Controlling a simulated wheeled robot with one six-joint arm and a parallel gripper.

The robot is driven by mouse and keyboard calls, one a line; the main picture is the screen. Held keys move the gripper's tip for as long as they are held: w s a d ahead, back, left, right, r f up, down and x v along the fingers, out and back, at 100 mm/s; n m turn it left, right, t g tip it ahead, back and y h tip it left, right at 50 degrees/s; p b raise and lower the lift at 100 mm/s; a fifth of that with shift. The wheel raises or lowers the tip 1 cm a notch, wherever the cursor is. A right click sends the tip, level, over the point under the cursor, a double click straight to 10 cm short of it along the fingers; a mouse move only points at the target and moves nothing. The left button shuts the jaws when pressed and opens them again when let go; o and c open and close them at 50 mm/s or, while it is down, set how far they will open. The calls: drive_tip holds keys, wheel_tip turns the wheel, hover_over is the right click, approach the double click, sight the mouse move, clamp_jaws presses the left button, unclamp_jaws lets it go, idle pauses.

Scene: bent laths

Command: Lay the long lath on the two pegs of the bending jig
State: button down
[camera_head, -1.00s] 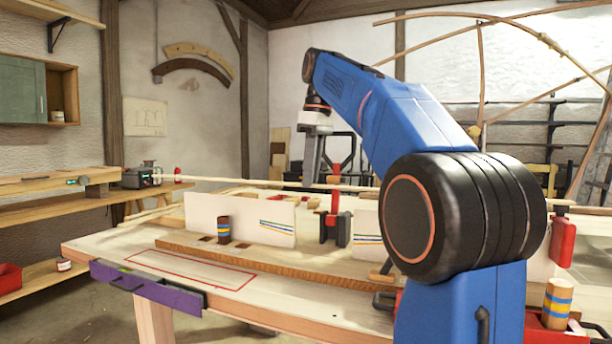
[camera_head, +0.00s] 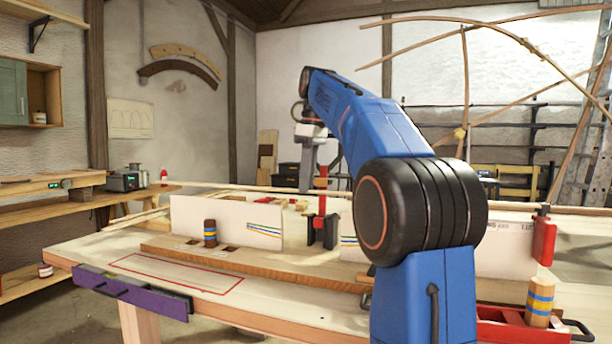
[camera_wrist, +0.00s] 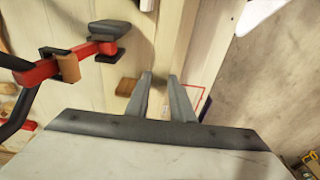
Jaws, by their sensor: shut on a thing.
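A long thin pale lath (camera_head: 235,186) runs nearly level across the head view, behind the jig, and passes behind my arm. My gripper (camera_head: 307,187) points down and is shut on the lath. The fingers also show in the wrist view (camera_wrist: 162,100), where the grip itself is unclear. The bending jig's wooden base (camera_head: 290,266) lies on the bench with upright white panels (camera_head: 225,222). A striped peg (camera_head: 210,233) stands on its left part. A similar striped peg (camera_head: 540,302) stands upright at the red tray on the right. My arm hides part of the jig.
Red clamps (camera_head: 322,215) (camera_head: 543,240) rise behind the jig and at the right. A red tray (camera_head: 505,332) is at the lower right. A red outlined rectangle (camera_head: 175,272) marks clear bench top at the front left.

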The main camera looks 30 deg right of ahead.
sight(310, 191)
wheel_tip(310, 191, down, 10)
drive_tip(key=shift+f, duration=0.2)
idle(0.7)
drive_tip(key=shift+f, duration=0.35)
idle(0.6)
drive_tip(key=c, duration=1.5)
unclamp_jaws()
drive_tip(key=shift+o, duration=1.1)
drive_tip(key=shift+r, duration=0.15)
drive_tip(key=shift+s+d+r, duration=0.1)
drive_tip(key=shift+s+r, duration=0.05)
drive_tip(key=shift+r, duration=1.25)
drive_tip(key=shift+s+d+r, duration=0.1)
drive_tip(key=shift+r, duration=1.3)
